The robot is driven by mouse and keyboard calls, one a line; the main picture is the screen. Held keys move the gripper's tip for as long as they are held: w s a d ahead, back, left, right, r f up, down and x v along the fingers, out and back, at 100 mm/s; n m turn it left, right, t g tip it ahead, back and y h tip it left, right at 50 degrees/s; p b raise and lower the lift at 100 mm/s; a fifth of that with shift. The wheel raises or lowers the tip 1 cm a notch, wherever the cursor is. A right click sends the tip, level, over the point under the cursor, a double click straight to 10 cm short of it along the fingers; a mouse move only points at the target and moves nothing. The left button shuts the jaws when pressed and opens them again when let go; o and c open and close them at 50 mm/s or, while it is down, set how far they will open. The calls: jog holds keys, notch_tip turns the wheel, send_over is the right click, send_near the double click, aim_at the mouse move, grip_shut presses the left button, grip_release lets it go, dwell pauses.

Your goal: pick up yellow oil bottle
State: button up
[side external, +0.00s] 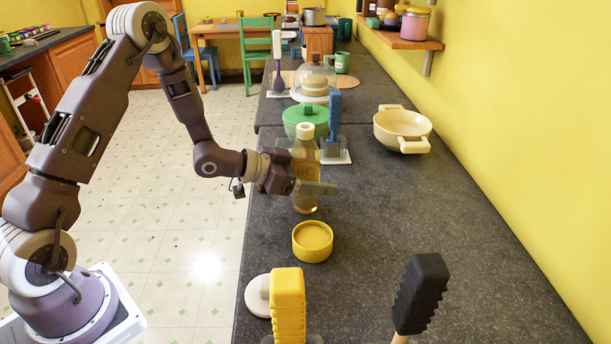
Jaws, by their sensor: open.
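The yellow oil bottle (306,147) stands upright on the dark counter, with a pale cap and yellowish see-through body. My gripper (318,187) is open and level at the bottle's lower half. One finger crosses in front of the bottle and hides part of its body. The other finger is hard to make out, so I cannot tell if the bottle is between the fingers or if they touch it.
A yellow round container (312,242) sits just in front of the bottle. A green lidded pot (300,118) and a blue-handled tool (335,118) stand close behind. A cream pot (402,128) is to the right. The counter (400,215) is clear right of the bottle.

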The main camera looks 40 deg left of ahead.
jog(key=c, duration=1.6)
jog(key=shift+o, duration=0.2)
notch_tip(320, 180, up, 10)
jog(key=shift+r, duration=0.1)
